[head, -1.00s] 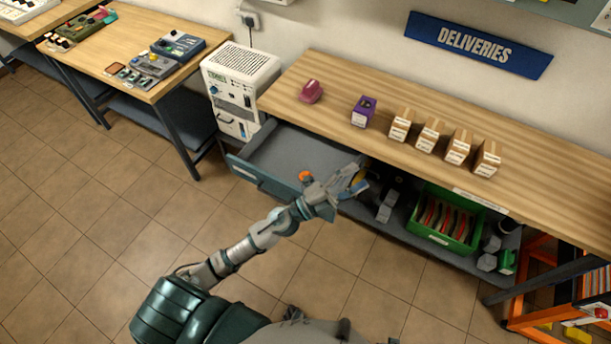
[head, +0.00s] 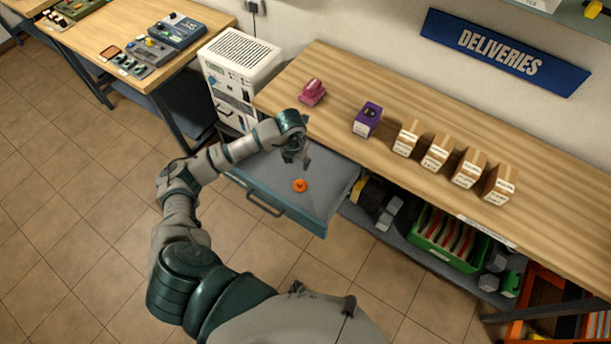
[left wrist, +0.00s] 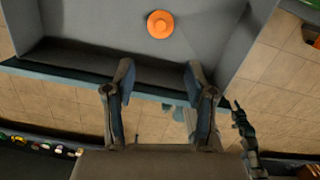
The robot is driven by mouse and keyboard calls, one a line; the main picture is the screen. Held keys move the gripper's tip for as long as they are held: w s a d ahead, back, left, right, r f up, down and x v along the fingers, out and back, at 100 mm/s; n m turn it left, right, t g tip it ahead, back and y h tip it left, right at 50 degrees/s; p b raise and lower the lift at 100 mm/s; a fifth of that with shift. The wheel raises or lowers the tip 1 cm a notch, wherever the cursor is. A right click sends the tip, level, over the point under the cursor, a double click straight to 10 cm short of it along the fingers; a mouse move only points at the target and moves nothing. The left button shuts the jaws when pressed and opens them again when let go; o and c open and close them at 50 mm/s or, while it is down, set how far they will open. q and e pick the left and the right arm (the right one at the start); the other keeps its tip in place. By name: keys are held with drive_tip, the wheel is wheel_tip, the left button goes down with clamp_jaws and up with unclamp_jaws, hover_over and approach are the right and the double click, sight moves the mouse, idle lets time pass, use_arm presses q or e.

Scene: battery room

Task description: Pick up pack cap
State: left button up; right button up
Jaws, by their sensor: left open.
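The orange round pack cap (head: 300,185) lies on the grey floor of the open drawer (head: 331,207) under the bench. It also shows near the top of the left wrist view (left wrist: 160,24), with a raised knob in its middle. My left gripper (head: 297,160) is above the drawer, a little behind the cap in the head view, with its fingers pointing down. In the left wrist view its two fingers (left wrist: 159,72) stand apart with nothing between them. The cap is clear of both fingers. I cannot make out my right gripper.
The wooden bench (head: 400,178) runs behind the drawer, with a pink object (head: 312,92), a purple box (head: 367,119) and several cartons (head: 437,152) on it. A white cabinet unit (head: 238,75) stands left of the drawer. A green crate (head: 447,240) sits on the lower shelf.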

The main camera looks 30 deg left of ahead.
use_arm(q)
wheel_tip(320, 180, down, 3)
hover_over(300, 182)
drive_tip(key=s, duration=0.1)
drive_tip(key=f, duration=0.7)
drive_tip(key=shift+d+f, duration=0.2)
drive_tip(key=shift+f, duration=0.05)
drive_tip(key=shift+a+f, duration=0.1)
drive_tip(key=shift+f, duration=0.4)
drive_tip(key=f, duration=0.3)
drive_tip(key=w+f, duration=0.1)
drive_tip(key=f, duration=0.1)
drive_tip(key=shift+a, duration=0.1)
drive_tip(key=c, duration=0.9)
